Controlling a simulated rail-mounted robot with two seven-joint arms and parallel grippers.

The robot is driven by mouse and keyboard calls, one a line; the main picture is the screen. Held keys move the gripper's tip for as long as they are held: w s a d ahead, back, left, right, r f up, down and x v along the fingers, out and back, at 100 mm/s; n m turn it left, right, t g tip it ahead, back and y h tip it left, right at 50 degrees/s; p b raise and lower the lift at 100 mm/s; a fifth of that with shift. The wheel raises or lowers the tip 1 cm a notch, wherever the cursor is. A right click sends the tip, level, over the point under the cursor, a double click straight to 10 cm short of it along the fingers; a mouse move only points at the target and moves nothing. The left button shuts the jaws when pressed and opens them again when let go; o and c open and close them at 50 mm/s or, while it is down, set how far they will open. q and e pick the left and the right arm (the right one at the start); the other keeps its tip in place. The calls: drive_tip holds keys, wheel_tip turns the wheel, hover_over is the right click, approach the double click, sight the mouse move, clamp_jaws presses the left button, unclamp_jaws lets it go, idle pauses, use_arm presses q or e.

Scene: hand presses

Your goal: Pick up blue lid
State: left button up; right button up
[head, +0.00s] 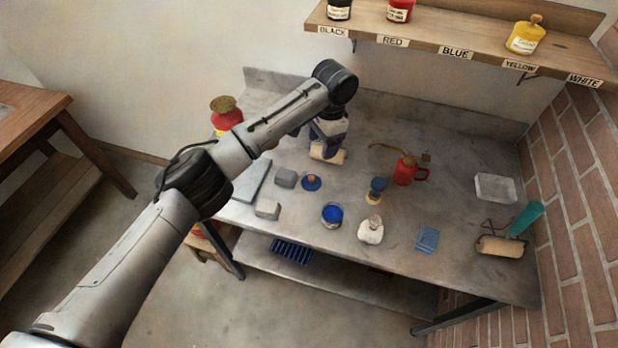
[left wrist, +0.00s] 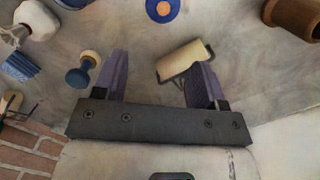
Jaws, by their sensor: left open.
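The blue lid (head: 312,183), a round disc with an orange knob, lies flat on the grey table in the head view. It also shows at the top edge of the left wrist view (left wrist: 162,9), partly cut off. My left gripper (head: 328,141) is over the back of the table, behind the lid in the head view. In the left wrist view its two purple fingers (left wrist: 161,70) are apart with nothing held between them. The lid is beyond the fingertips and not touched. My right gripper is not in view.
A wooden roller (head: 328,154) lies close to my left gripper. A shelf (head: 455,50) with jars hangs at the back.

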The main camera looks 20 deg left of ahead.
use_arm(q)
drive_tip(key=b, duration=0.2)
hover_over(312, 177)
drive_tip(key=d, duration=0.1)
wheel_tip(312, 177, down, 8)
drive_tip(key=shift+w+f, duration=0.1)
drive_tip(key=shift+f, duration=0.1)
drive_tip(key=shift+a+f, duration=0.1)
drive_tip(key=shift+f, duration=0.45)
drive_tip(key=f, duration=0.2)
drive_tip(key=f+b, duration=0.1)
drive_tip(key=f, duration=0.1)
drive_tip(key=shift+a+f+b, duration=0.1)
drive_tip(key=shift+a+b, duration=0.2)
drive_tip(key=shift+a, duration=0.1)
drive_tip(key=c, duration=0.7)
clamp_jaws()
